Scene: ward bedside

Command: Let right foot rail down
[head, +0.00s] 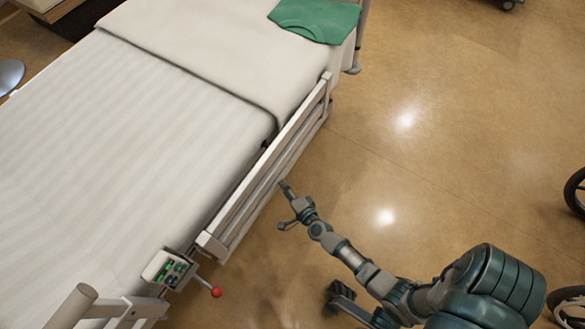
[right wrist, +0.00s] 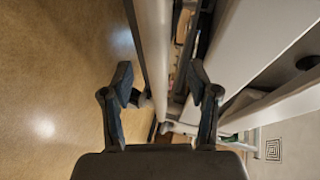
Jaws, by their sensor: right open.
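The bed's side rail (head: 279,158) stands along the right side of the mattress, its pale top bar slightly above the mattress edge. A short lever with a red knob (head: 216,292) sticks out near the rail's lower end. My right gripper (head: 285,206) is open and empty, just outside the rail in the head view. In the right wrist view my gripper (right wrist: 161,80) has its fingers spread, with a pale rail bar (right wrist: 155,45) in the background between them. Contact with the bar cannot be told. My left gripper is in neither view.
A control panel (head: 168,269) with green-lit buttons sits beside the lever. A folded green cloth (head: 315,19) lies on the bed's far end. The floor (head: 440,150) right of the bed is mostly clear, with dark wheels (head: 575,194) at the right edge.

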